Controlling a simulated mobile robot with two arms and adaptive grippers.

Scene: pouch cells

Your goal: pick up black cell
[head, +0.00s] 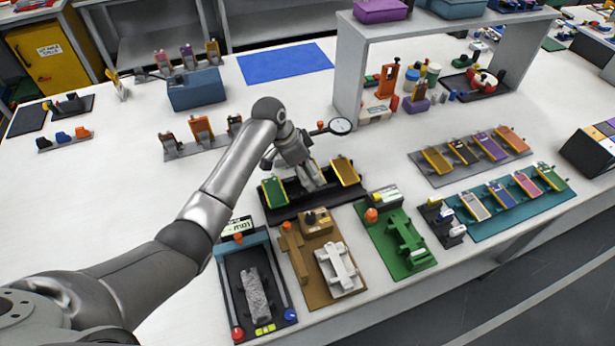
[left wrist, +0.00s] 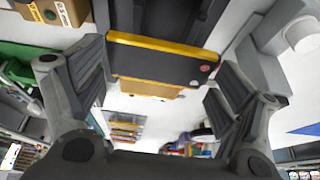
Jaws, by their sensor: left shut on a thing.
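The black cell (left wrist: 150,66), a flat dark plate with a yellow edge, lies between the fingers of my left gripper (left wrist: 160,88) in the left wrist view. My left gripper (head: 312,178) is shut on it, over the middle of a black rack (head: 318,197) in the head view. There the fingers hide most of the cell. I cannot tell whether it is clear of the rack. A green cell (head: 274,192) leans in the rack to the left of the gripper, and a yellow-orange cell (head: 345,170) to the right. My right gripper is in neither view.
Close in front are a tray with a grey block (head: 255,294), a brown mat with a white fixture (head: 338,268) and a green fixture (head: 407,238). A magnifier (head: 340,126) stands just behind. More cells stand on a teal mat (head: 500,219).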

